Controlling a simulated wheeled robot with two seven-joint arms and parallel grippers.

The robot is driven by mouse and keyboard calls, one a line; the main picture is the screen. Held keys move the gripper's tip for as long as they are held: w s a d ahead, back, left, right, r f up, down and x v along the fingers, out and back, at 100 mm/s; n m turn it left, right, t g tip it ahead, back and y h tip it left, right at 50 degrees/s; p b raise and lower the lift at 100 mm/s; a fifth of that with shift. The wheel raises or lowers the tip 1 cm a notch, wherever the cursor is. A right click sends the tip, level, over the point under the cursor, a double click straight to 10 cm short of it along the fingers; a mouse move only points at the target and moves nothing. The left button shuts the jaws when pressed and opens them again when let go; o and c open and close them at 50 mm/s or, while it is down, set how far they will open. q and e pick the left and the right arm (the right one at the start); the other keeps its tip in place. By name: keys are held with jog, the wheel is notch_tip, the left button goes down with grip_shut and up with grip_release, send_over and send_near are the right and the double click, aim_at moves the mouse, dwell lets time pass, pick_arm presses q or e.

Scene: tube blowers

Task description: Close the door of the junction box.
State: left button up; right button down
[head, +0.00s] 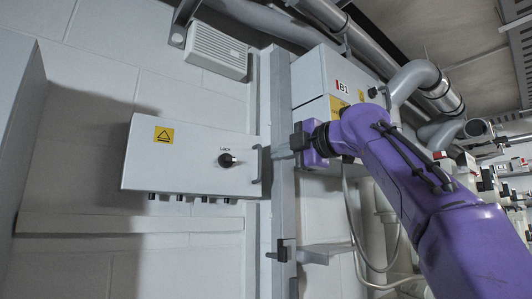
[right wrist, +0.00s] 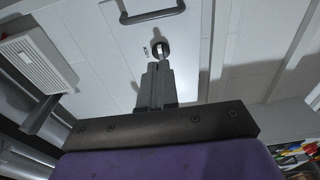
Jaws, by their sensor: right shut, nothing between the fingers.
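The junction box (head: 185,175) is a pale grey wall box with a yellow warning label, a black lock knob (head: 226,160) and a grey bar handle (head: 257,165) at its right side. Its door front faces me; I cannot tell whether the door is fully seated. My right gripper (head: 283,152) is shut and empty, just right of the handle in the head view; contact is unclear. In the right wrist view, the shut fingers (right wrist: 154,80) point towards the knob (right wrist: 161,47), with the handle (right wrist: 152,12) beyond. My left gripper is not in view.
A vertical grey post (head: 282,100) stands just right of the box. A white vent unit (head: 216,50) is above it. A B1 cabinet (head: 318,73) and pipes (head: 415,80) crowd the upper right.

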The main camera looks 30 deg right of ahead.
jog(key=w+d+p, duration=0.1)
jog(key=w+p, duration=0.4)
jog(key=w, duration=0.4)
jog(key=shift+d+f, duration=0.2)
jog(key=shift+d, duration=0.1)
jog(key=shift+a, duration=0.1)
